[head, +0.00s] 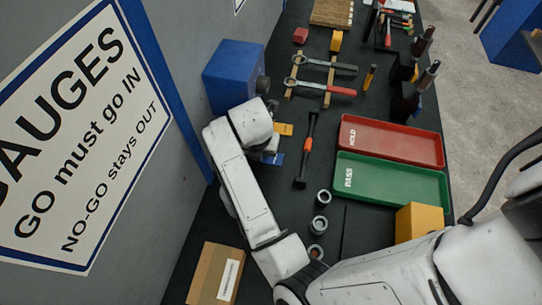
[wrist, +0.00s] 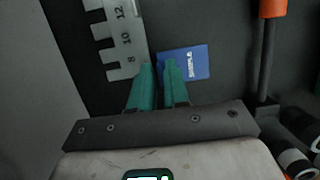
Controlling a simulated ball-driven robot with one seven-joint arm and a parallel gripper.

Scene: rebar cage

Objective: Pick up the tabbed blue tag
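The blue tag (wrist: 197,63) lies flat on the dark bench top in the wrist view, with small white lettering on it. In the head view the blue tag (head: 273,158) shows beside my wrist, partly covered by it. My gripper (wrist: 158,64) has two teal fingers with a narrow gap between them. The right finger overlaps the tag's left part, and the left finger is beside the tag's left edge. I cannot tell whether either finger touches it. The tag's tab is not clear to me.
A notched metal gauge (wrist: 120,42) marked 8, 10, 12 lies just left of the tag. An orange-and-black tool (head: 307,148) lies to the right. A yellow tag (head: 285,129) and a blue box (head: 234,72) are behind. A grey wall stands close at left.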

